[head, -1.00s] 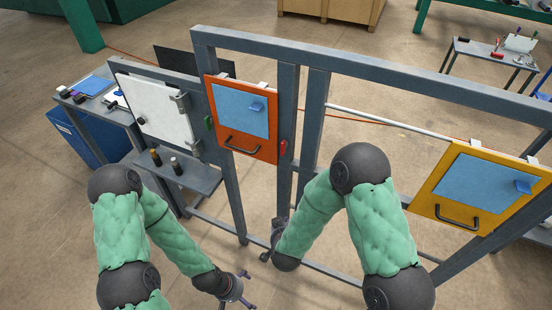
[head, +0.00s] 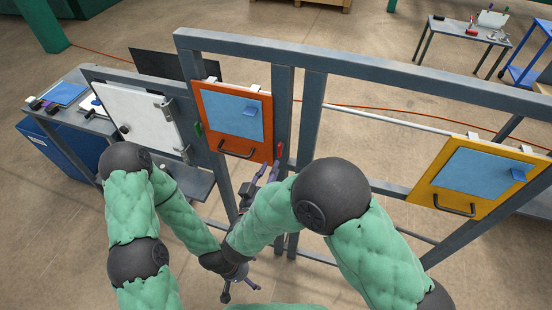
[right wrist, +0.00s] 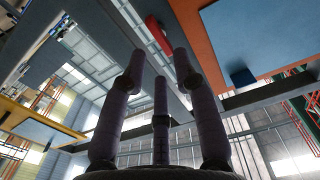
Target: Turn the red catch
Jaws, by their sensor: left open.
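The red catch (head: 279,151) is on the right edge of the orange panel (head: 232,104), on the grey frame. In the right wrist view, the red catch (right wrist: 157,34) is just beyond the fingertips, beside the orange panel (right wrist: 205,40). My right gripper (head: 268,168) is below the catch, its fingers pointing up towards it. In the right wrist view, the three fingers of my right gripper (right wrist: 160,60) are spread apart with nothing between them. I see no clear contact with the catch. My left gripper (head: 241,290) is open and empty, low in front of the frame.
A green catch (head: 198,130) is on the orange panel's left side. A white door (head: 135,118) stands to the left and a yellow panel (head: 475,185) to the right. Grey frame posts (head: 307,115) stand just right of the red catch. A shelf (head: 190,183) is below the white door.

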